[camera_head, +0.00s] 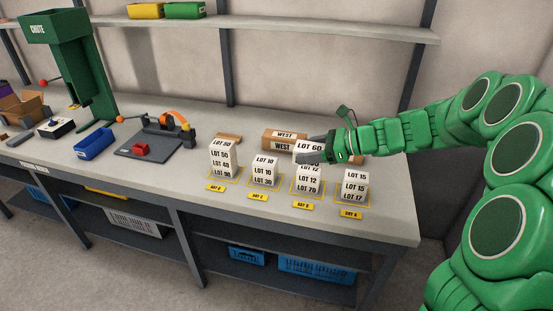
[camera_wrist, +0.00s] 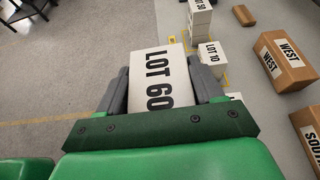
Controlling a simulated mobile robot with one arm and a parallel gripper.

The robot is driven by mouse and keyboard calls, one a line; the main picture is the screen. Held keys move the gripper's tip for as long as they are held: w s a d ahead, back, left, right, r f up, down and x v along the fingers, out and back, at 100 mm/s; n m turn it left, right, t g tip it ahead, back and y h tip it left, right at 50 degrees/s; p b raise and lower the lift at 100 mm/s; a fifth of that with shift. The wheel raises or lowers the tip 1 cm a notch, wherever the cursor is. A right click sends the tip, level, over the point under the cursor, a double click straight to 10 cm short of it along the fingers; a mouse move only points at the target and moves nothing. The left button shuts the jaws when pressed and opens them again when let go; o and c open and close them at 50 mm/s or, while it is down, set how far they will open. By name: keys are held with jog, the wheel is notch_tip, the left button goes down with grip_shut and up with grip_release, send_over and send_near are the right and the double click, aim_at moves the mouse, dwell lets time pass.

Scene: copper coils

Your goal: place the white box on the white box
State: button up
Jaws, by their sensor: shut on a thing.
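My gripper (camera_head: 326,158) is shut on a white box labelled LOT 60 (camera_head: 309,147), above or at the top of the third stack from the left. The held box fills the space between my fingers in the wrist view (camera_wrist: 158,82). Below it is a white box labelled LOT 12 (camera_head: 311,179), with LOT 70 (camera_head: 309,188) at the bottom. I cannot tell whether the held box touches the stack. Other white stacks are LOT 50 at the left (camera_head: 220,157), LOT 10 (camera_head: 264,170) and LOT 15 at the right (camera_head: 355,185).
Yellow bay labels (camera_head: 303,207) line the bench front. A blue bin (camera_head: 95,143), a dark fixture (camera_head: 150,146) and a green chute (camera_head: 72,60) stand to the left. The front strip of bench (camera_head: 180,196) is clear.

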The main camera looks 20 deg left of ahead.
jog(key=a, duration=1)
send_over(266, 160)
jog(key=shift+s+a+f, duration=0.1)
jog(key=shift+s+f, duration=0.05)
jog(key=shift+f, duration=2.25)
jog(key=shift+s+f, duration=0.1)
jog(key=shift+f, duration=3.9)
jog(key=shift+f, duration=0.15)
jog(key=o, duration=1.2)
jog(key=shift+w+d+r, duration=0.1)
jog(key=shift+d+r, duration=0.1)
jog(key=shift+r, duration=0.1)
jog(key=v, duration=1.1)
jog(key=shift+d, duration=0.3)
